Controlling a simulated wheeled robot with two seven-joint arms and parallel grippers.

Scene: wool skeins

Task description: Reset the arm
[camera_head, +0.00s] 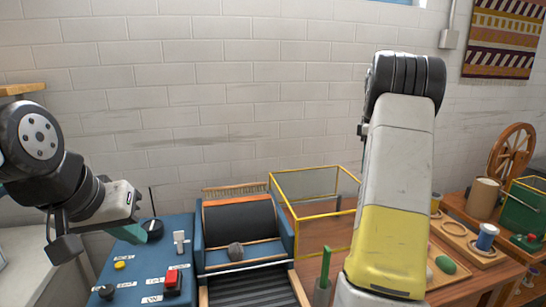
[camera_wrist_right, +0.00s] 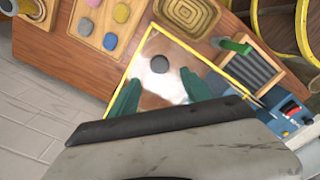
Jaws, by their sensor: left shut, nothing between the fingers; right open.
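My left gripper (camera_head: 140,233) hangs at the left in the head view, over the back of a blue control panel. Its teal fingers are shut with nothing between them. Whether they touch the panel is unclear. My right arm rises large in the right middle of the head view; its gripper does not show there. In the right wrist view, the right gripper (camera_wrist_right: 160,90) has two green fingers spread apart and empty. Between and beyond them is a yellow-edged clear case (camera_wrist_right: 219,70) with a dark round spot (camera_wrist_right: 159,64).
The blue panel (camera_head: 140,262) carries a red switch (camera_head: 172,281) and knobs. The yellow-framed case (camera_head: 300,218) is behind my right arm. Spools and a spinning wheel (camera_head: 511,152) stand right.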

